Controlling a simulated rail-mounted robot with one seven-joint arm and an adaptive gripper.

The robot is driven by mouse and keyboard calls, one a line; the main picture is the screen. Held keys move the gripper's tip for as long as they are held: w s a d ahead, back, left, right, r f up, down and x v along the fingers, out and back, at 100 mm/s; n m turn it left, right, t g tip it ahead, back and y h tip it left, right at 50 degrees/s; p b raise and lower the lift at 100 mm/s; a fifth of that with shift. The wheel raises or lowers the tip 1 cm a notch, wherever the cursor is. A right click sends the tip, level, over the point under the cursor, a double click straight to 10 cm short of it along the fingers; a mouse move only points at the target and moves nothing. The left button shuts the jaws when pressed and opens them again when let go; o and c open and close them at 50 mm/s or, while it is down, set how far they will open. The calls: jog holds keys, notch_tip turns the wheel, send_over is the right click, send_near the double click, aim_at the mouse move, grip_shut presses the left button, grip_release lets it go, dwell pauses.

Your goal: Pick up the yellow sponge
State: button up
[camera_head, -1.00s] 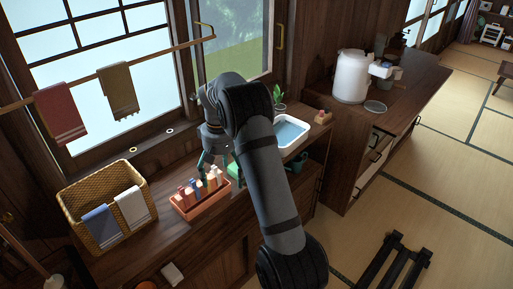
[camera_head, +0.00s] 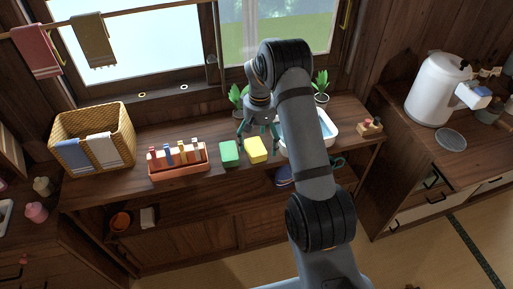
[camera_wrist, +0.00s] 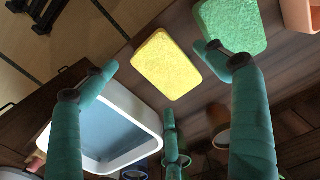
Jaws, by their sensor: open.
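The yellow sponge (camera_head: 256,150) lies on the wooden counter, just right of the green sponge (camera_head: 229,153). In the wrist view the yellow sponge (camera_wrist: 166,65) lies flat, beyond and between my teal fingers. The green sponge (camera_wrist: 231,24) is beside it, behind the tip of the right finger. My gripper (camera_head: 258,133) is close to the yellow sponge at its far side in the head view. My gripper (camera_wrist: 160,60) is open and empty in the wrist view, with the fingers spread wide. I cannot tell the exact height of the fingertips above the sponge.
A white basin (camera_head: 328,131) stands right of the sponges, partly behind my arm; it also shows in the wrist view (camera_wrist: 148,145). An orange bottle rack (camera_head: 179,172) stands left.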

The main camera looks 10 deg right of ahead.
jog(key=shift+a+f, duration=0.25)
jog(key=shift+f, duration=0.85)
jog(key=shift+d, duration=0.1)
jog(key=c, duration=0.4)
jog(key=c, duration=0.3)
jog(key=shift+c, duration=0.6)
